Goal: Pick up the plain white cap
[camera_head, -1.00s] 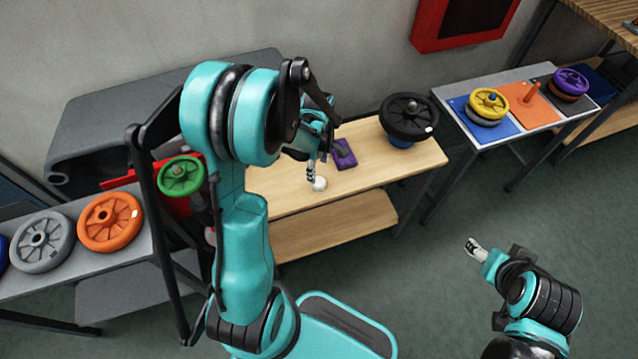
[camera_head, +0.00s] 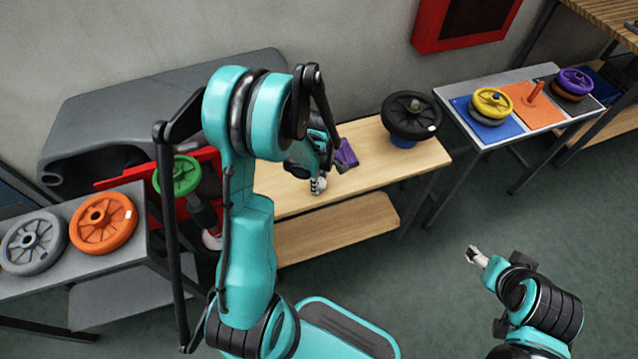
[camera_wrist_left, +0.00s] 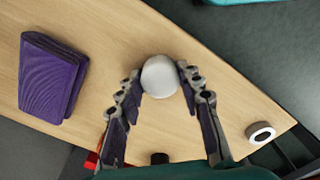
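The plain white cap (camera_wrist_left: 160,76) is a small rounded white piece on the wooden table, seen in the left wrist view. My left gripper (camera_wrist_left: 159,74) has one fingertip at each side of the cap, with no clear gap, and seems shut on it. In the head view my left gripper (camera_head: 318,185) is low over the table and mostly hides the cap. My right gripper (camera_head: 474,255) is at lower right, away from the tables; its fingers are too small to read.
A black wheel (camera_head: 411,116) stands at the wooden table's right end. Green (camera_head: 178,175) and orange (camera_head: 103,223) wheels are at left.

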